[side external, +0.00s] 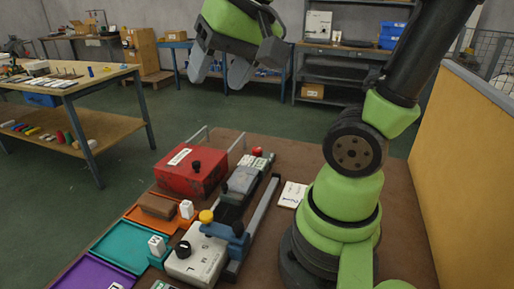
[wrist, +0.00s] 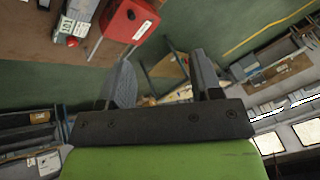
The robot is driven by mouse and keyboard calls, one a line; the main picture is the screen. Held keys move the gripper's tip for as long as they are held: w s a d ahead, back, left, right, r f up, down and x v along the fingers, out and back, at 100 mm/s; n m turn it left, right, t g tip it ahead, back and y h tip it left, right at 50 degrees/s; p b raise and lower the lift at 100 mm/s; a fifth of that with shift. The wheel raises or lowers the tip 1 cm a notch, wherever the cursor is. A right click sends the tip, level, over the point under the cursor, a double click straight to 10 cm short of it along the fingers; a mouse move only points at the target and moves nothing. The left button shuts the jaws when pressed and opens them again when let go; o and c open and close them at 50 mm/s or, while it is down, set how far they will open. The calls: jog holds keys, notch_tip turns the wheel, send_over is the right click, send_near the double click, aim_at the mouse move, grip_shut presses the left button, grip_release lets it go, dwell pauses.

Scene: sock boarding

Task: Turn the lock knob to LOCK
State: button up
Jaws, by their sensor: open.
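A pale control box (side external: 197,262) stands at the front of the brown table with a round black knob (side external: 183,249) on top and small markings around it. The markings are too small to read, so I cannot tell which way the knob is set or whether it is the lock knob. A yellow knob (side external: 206,216) stands just behind it. A red box (side external: 190,170) farther back carries another black knob (side external: 196,166); the red box also shows in the wrist view (wrist: 128,18). My gripper (side external: 221,76) is open and empty, high above and behind the table, apart from all knobs.
Teal (side external: 120,246), orange (side external: 150,218) and purple (side external: 92,275) trays line the table's left side. A grey rail (side external: 258,215) runs beside the pale box. A yellow panel (side external: 450,150) stands at the right. The space around my gripper is clear.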

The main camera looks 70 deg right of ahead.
jog(key=w+d+f+m+g+h, duration=0.1)
jog(key=w+d+f+m+g, duration=0.15)
jog(key=w+d, duration=0.3)
jog(key=m+g, duration=0.4)
jog(key=m, duration=0.6)
send_over(257, 149)
notch_tip(257, 149, down, 18)
jog(key=shift+n+t, duration=0.25)
jog(key=shift+n, duration=0.1)
notch_tip(257, 149, down, 9)
jog(key=shift+d+f, duration=0.15)
jog(key=shift+c, duration=0.4)
